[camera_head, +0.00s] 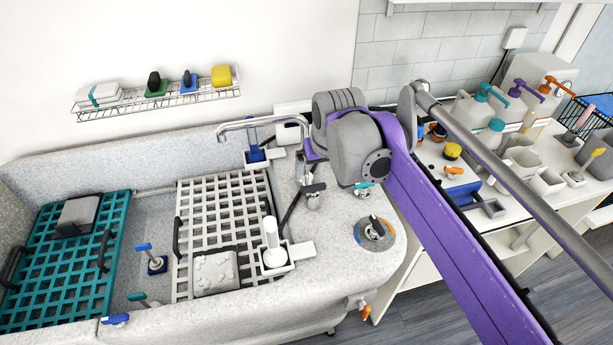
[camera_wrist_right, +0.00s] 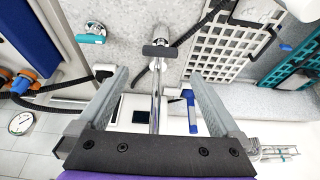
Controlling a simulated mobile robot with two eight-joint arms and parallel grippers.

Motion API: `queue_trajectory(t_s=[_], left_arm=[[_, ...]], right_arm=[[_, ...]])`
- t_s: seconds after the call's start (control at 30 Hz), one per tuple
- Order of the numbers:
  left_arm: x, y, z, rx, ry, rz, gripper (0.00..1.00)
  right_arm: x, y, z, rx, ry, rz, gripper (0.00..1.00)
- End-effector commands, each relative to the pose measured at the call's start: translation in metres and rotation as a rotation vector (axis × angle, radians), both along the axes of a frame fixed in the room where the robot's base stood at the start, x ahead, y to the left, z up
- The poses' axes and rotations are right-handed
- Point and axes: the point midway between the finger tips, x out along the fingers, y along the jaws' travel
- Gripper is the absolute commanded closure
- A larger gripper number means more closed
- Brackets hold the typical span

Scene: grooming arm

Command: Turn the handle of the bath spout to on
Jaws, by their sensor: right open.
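The bath spout (camera_head: 250,122) is a chrome tube that arches over the tub's back right corner. Its dark handle (camera_head: 313,188) sits low on the chrome body at the tub's right ledge. In the right wrist view the handle (camera_wrist_right: 159,50) is a dark crossbar just beyond my fingertips, centred between them. The spout's tube (camera_wrist_right: 155,100) runs between the fingers. My right gripper (camera_wrist_right: 158,80) is open and empty, with both fingers apart from the handle. In the head view my own wrist hides most of that gripper. My left gripper is not in view.
A teal handle (camera_head: 363,188) and a round dial (camera_head: 375,232) sit to the right on the ledge. A black hose (camera_head: 290,213) runs close to the spout. The tub holds a white grate (camera_head: 222,205) and a teal grate (camera_head: 70,270). Bottles crowd the right counter.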

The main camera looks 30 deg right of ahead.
Motion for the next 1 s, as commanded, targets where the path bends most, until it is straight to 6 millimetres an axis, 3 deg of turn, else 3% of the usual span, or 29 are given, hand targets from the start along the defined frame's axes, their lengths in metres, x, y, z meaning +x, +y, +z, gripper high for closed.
queue_trajectory(t_s=[0.3,0.5,0.9,1.0], left_arm=[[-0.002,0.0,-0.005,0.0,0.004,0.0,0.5],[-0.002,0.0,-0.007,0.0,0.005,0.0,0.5],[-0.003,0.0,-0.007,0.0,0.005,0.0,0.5],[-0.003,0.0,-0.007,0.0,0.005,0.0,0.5]], right_arm=[[0.023,-0.005,-0.056,-0.001,-0.001,0.001,0.0],[0.032,-0.007,-0.079,-0.001,-0.001,0.001,0.0],[0.035,-0.008,-0.086,-0.001,-0.001,0.001,0.0],[0.035,-0.008,-0.086,-0.001,-0.001,0.001,0.18]])
